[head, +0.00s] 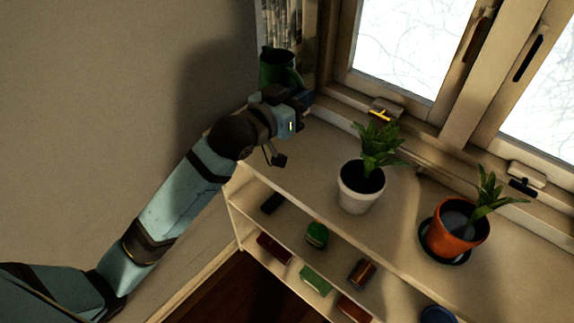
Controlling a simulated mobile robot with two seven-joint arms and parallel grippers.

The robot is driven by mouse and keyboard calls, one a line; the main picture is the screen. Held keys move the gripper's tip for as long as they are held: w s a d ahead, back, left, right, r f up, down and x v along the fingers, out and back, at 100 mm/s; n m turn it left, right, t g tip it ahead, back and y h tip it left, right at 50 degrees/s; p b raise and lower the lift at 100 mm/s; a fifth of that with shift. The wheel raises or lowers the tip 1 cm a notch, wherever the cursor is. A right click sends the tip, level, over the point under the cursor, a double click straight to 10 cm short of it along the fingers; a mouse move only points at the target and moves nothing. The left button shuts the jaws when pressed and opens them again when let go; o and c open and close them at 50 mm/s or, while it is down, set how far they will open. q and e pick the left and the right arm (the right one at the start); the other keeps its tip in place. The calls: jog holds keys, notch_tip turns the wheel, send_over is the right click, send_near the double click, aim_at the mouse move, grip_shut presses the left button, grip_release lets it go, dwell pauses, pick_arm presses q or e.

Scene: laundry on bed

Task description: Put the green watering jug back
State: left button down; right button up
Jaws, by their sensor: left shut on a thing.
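The green watering jug (277,68) is at the top middle of the head view, close to the curtain and the window corner. My left gripper (290,97) is at the jug and shut on it; the fingers are partly hidden behind the wrist. The jug stands above the far left end of the shelf top. I cannot tell whether its base touches the surface. My right gripper does not show.
A white pot with a green plant (361,187) and an orange pot on a dark saucer (455,232) stand on the shelf top (405,243). Lower shelves hold several small items, including a green one (317,235). The wall is at left, the windows (405,45) behind.

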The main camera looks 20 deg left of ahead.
pick_arm(q)
jog(key=shift+m+g+h, duration=0.4)
jog(key=shift+m+h, duration=0.2)
jog(key=shift+h, duration=0.1)
jog(key=f+b, duration=0.1)
jog(key=f, duration=0.5)
jog(key=f+b, duration=0.1)
jog(key=f, duration=0.5)
jog(key=w+d+f+b, duration=0.1)
jog(key=f, duration=0.5)
jog(key=shift+d+f, duration=0.1)
jog(key=shift+f, duration=0.05)
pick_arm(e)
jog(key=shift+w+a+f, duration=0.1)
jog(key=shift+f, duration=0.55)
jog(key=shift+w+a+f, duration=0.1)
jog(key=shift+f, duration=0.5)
pick_arm(q)
jog(key=shift+f, duration=0.1)
jog(key=c, duration=1.2)
grip_release()
jog(key=shift+f, duration=0.1)
jog(key=shift+o, duration=0.3)
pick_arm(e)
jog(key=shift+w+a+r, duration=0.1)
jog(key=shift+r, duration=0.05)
